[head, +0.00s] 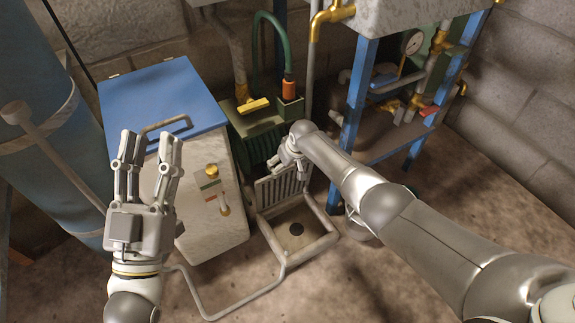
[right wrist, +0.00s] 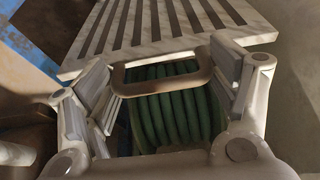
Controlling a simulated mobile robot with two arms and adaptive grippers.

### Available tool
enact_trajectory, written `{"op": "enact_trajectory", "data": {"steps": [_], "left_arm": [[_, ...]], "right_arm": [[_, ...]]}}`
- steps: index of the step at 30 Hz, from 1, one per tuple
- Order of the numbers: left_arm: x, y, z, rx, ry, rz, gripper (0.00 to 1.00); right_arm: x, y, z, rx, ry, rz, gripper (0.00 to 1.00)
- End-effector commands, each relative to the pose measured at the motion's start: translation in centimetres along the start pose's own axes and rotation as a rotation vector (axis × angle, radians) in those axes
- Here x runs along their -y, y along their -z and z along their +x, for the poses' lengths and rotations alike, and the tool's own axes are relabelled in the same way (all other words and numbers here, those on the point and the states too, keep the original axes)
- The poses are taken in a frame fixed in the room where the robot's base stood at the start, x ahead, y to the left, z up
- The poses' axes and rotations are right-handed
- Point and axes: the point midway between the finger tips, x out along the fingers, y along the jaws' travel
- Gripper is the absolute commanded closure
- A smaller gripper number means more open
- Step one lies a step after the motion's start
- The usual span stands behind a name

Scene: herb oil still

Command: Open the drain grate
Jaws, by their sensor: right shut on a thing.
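The drain grate (head: 281,189) is a pale slatted panel, raised nearly upright at the back of the square floor drain (head: 263,232). The drain's basin lies uncovered, with a dark round hole (head: 296,229) in its floor. My right gripper (head: 284,160) is at the grate's top edge. My left gripper (head: 149,140) is open and empty, upright in front of the blue-lidded box.
The white box with a blue lid (head: 160,95) stands left of the drain. A green hose coil (right wrist: 175,110) is behind the handle. A blue-legged stand (head: 353,110) with pipes and valves is at the right. A bent pale tube (head: 240,303) lies on the floor in front.

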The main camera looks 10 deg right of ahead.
Motion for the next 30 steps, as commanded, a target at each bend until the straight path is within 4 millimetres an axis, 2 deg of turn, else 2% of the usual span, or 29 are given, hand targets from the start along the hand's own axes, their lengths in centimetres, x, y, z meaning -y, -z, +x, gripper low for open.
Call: {"op": "enact_trajectory", "data": {"steps": [1, 8, 9, 12, 24, 30], "left_arm": [[-0.01, 0.02, 0.01, -0.001, 0.0, 0.0, 0.6], [-0.01, 0.0, 0.02, 0.0, 0.0, 0.0, 0.6], [-0.01, 0.0, 0.01, 0.001, 0.0, 0.0, 0.6], [-0.01, -0.02, 0.01, 0.001, 0.0, 0.0, 0.6], [0.03, 0.03, 0.03, 0.0, 0.001, 0.0, 0.6], [0.02, 0.02, 0.03, 0.001, 0.0, 0.0, 0.6]], "right_arm": [[0.12, 0.62, -0.26, -0.015, 0.002, -0.001, 0.62], [0.13, 0.62, -0.27, -0.015, 0.002, -0.001, 0.62], [0.12, 0.61, -0.27, -0.015, 0.002, -0.001, 0.14], [0.1, 0.5, -0.23, -0.012, 0.001, -0.001, 0.02], [0.02, 0.13, -0.09, -0.004, 0.0, 0.0, 0.0], [0.04, 0.17, -0.74, -0.005, 0.002, -0.001, 0.0]]}}
